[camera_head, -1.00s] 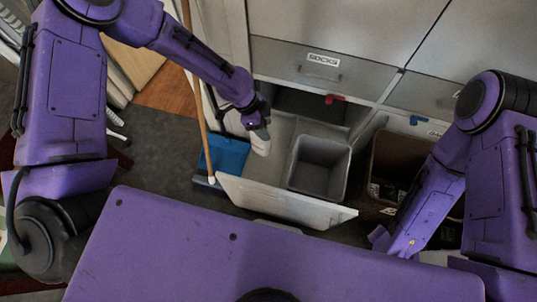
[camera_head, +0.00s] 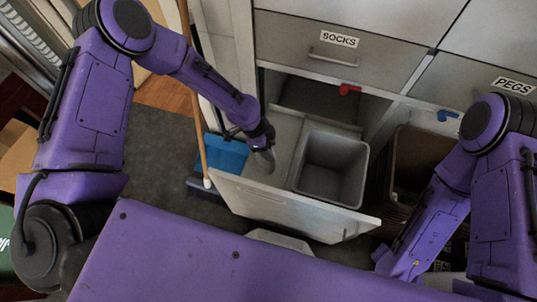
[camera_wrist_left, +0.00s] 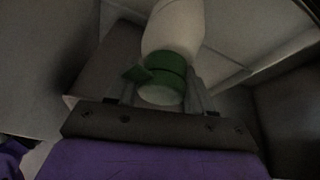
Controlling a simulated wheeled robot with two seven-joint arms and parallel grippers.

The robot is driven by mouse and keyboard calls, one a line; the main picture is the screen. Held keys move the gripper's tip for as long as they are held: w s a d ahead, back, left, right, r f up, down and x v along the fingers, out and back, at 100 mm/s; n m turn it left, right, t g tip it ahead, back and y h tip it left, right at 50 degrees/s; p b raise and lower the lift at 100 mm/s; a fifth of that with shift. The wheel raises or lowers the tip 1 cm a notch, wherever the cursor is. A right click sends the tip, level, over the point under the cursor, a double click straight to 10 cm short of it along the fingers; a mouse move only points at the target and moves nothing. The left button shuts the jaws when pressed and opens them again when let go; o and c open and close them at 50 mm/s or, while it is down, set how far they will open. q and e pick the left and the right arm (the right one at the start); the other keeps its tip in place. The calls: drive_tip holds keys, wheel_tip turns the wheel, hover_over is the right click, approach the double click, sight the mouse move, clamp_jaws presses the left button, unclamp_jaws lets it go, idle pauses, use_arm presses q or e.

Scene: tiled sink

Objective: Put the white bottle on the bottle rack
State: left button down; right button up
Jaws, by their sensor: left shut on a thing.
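My left gripper (camera_head: 264,143) is shut on the white bottle (camera_head: 265,160). In the head view the bottle hangs below the gripper over the left part of the pulled-out drawer, left of a grey bin. In the left wrist view the white bottle (camera_wrist_left: 174,28) has a green cap (camera_wrist_left: 163,78), which sits between the gripper's fingers (camera_wrist_left: 165,95). Whether the bottle touches the drawer cannot be told. I cannot make out a bottle rack for sure. My right arm reaches down at the right, and its fingers do not show.
The grey bin (camera_head: 333,168) stands in the drawer behind its pale front panel (camera_head: 290,207). A dark brown bin (camera_head: 418,165) is to the right. A broom (camera_head: 197,110) and a blue dustpan (camera_head: 226,155) are close left of the drawer. Cabinet fronts (camera_head: 345,55) rise behind.

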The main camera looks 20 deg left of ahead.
use_arm(q)
wheel_tip(320, 180, down, 5)
drive_tip(key=shift+r, duration=0.1)
drive_tip(key=shift+c, duration=2.1)
unclamp_jaws()
drive_tip(key=shift+b, duration=0.3)
drive_tip(key=p+v, duration=0.1)
drive_tip(key=v, duration=1.1)
drive_tip(key=shift+s, duration=0.1)
drive_tip(key=shift+p, duration=0.3)
